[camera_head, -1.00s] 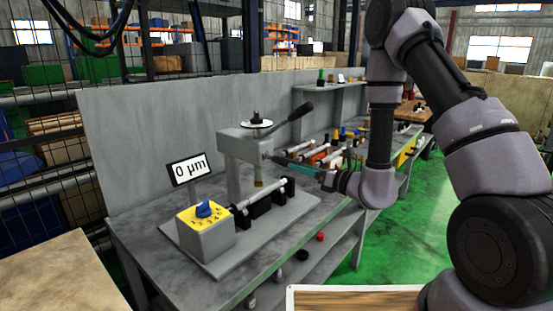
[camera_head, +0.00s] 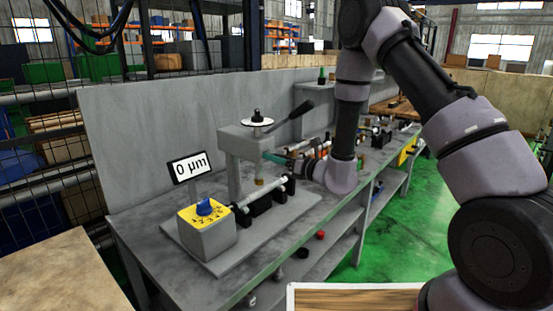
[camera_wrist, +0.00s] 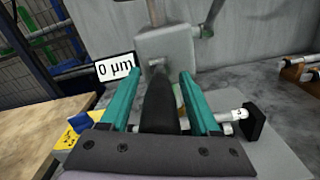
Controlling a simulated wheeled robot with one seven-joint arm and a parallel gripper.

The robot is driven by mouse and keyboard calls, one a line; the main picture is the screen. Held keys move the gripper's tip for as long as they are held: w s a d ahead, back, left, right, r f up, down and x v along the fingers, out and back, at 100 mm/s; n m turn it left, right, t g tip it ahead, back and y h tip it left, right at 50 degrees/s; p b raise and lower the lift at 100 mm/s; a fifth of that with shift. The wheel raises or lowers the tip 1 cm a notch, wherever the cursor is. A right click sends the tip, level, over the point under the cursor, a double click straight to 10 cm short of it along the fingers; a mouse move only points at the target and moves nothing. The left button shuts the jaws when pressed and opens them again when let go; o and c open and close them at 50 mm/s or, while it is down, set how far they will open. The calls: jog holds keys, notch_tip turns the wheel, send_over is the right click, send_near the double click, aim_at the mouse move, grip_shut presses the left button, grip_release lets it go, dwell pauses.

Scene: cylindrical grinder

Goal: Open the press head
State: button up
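The press (camera_head: 243,140) is a grey frame on the bench, with a round disc (camera_head: 257,122) on top and a brass tip (camera_head: 259,182) under its head. A black lever (camera_head: 300,109) slopes up to the right from the head. My gripper (camera_head: 268,155) is at the right side of the head. In the wrist view my gripper (camera_wrist: 160,82) has teal fingers well apart. A dark tapered form (camera_wrist: 160,105) lies between them, pointing at the grey press head (camera_wrist: 165,45). I cannot tell whether a finger touches it.
A yellow-topped box with a blue knob (camera_head: 204,210) and a "0 µm" display (camera_head: 189,167) stand left of the press. A shaft (camera_head: 262,196) lies on black supports below the head. Other parts crowd the bench to the right.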

grip_shut()
dwell(1.3)
